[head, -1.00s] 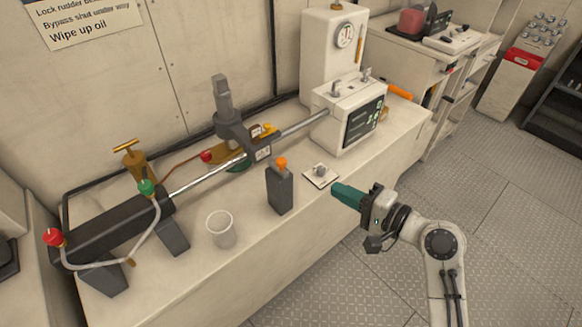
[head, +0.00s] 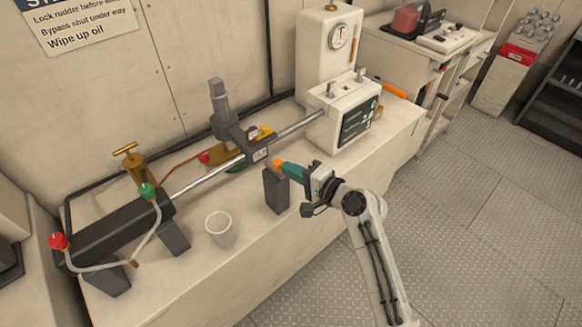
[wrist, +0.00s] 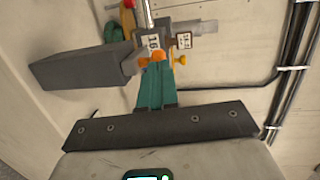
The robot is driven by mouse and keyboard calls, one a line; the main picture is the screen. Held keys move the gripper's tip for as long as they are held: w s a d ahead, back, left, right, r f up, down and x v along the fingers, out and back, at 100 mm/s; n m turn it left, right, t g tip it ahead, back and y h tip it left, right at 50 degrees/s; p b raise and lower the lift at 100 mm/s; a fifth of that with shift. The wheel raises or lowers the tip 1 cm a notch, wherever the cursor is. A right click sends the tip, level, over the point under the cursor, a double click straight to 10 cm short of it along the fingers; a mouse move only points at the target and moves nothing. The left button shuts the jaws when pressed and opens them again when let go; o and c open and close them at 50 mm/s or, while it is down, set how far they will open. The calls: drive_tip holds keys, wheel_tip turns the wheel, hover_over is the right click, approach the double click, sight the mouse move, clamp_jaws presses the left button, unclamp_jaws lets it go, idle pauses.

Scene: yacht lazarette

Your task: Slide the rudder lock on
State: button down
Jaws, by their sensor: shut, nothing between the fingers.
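An orange knob (head: 277,162) sits at the top of a dark upright block (head: 276,192) on the bench. I cannot tell whether this knob belongs to the rudder lock. My gripper (head: 283,167) is shut with nothing between its teal fingers. Its tips are right at the orange knob, from the right; I cannot tell whether they touch. In the wrist view the knob (wrist: 158,55) shows just beyond the fingertips (wrist: 157,66), with the block (wrist: 80,68) to the left. Behind stands a grey tiller fitting (head: 232,125) with a white label, on a silver rod (head: 205,177).
A white cup (head: 220,228) stands on the bench front. A black cylinder (head: 115,225) with red and green caps and a hose is at left. A white box with a screen (head: 358,122) stands right of the tiller. Floor (head: 460,230) at right is clear.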

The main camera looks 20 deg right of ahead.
sight(279, 161)
drive_tip(key=shift+w+a, duration=0.1)
drive_tip(key=shift+w, duration=0.05)
drive_tip(key=x, duration=0.1)
drive_tip(key=b+x, duration=0.1)
drive_tip(key=x, duration=0.1)
drive_tip(key=shift+w+r, duration=0.15)
drive_tip(key=shift+w, duration=0.2)
drive_tip(key=shift+r, duration=0.1)
